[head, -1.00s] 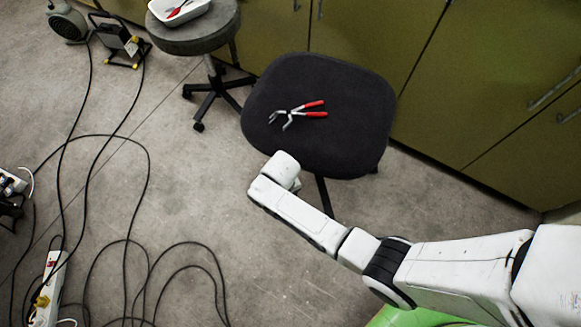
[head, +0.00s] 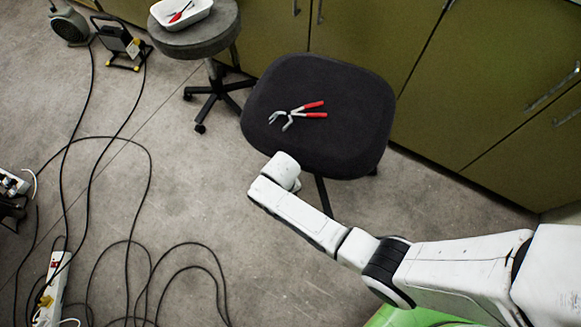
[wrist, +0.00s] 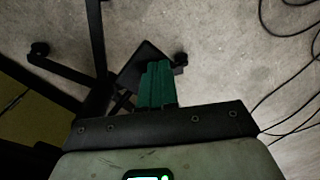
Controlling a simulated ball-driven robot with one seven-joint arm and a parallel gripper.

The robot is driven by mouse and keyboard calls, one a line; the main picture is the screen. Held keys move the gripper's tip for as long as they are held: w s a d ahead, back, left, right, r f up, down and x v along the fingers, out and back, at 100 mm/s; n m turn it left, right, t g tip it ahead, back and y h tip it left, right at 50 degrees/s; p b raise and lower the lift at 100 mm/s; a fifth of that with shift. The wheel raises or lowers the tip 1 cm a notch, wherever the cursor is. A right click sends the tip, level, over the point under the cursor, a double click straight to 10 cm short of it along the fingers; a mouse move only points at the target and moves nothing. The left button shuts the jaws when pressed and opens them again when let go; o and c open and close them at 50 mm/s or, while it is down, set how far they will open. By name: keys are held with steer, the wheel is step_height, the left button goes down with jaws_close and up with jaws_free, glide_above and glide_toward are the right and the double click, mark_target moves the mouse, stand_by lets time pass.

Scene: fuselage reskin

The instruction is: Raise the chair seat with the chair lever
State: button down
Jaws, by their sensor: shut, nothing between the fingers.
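The chair has a dark padded seat (head: 345,135) that lies in front of the green cabinets in the head view. My arm reaches to the seat's near left edge, and the gripper itself is hidden there beneath my wrist. In the wrist view my gripper (wrist: 158,84) shows as green fingers, shut and empty. The black chair base (wrist: 68,72) with its legs and casters spreads beyond and to the left of the fingers. I cannot make out the chair lever in either view.
Pliers with red handles (head: 312,115) lie on the seat. A round stool (head: 205,45) carries a white tray (head: 192,22) at the back left. Green cabinets (head: 445,100) stand behind the chair. Black cables (head: 150,190) and a power strip (head: 52,285) lie on the floor at left.

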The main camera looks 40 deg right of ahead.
steer(key=shift+r+p, duration=2.8)
steer(key=shift+p, duration=0.45)
stand_by(0.6)
steer(key=shift+r, duration=0.15)
step_height(320, 180, up, 6)
steer(key=p, duration=0.5)
steer(key=shift+f+p, duration=0.2)
steer(key=shift+p, duration=0.2)
stand_by(0.4)
steer(key=s+d+r+p, duration=0.1)
steer(key=s+d+r, duration=0.1)
steer(key=s+r, duration=0.3)
steer(key=s+d+r+n+p, duration=0.1)
steer(key=s+d+r, duration=0.2)
steer(key=r, duration=0.9)
steer(key=s+d+r+n+t+p, duration=0.1)
steer(key=s+d+r+p, duration=0.1)
steer(key=s+r, duration=0.6)
steer(key=shift+s+d+r, duration=0.25)
steer(key=shift+d+r, duration=0.15)
steer(key=shift+r, duration=0.1)
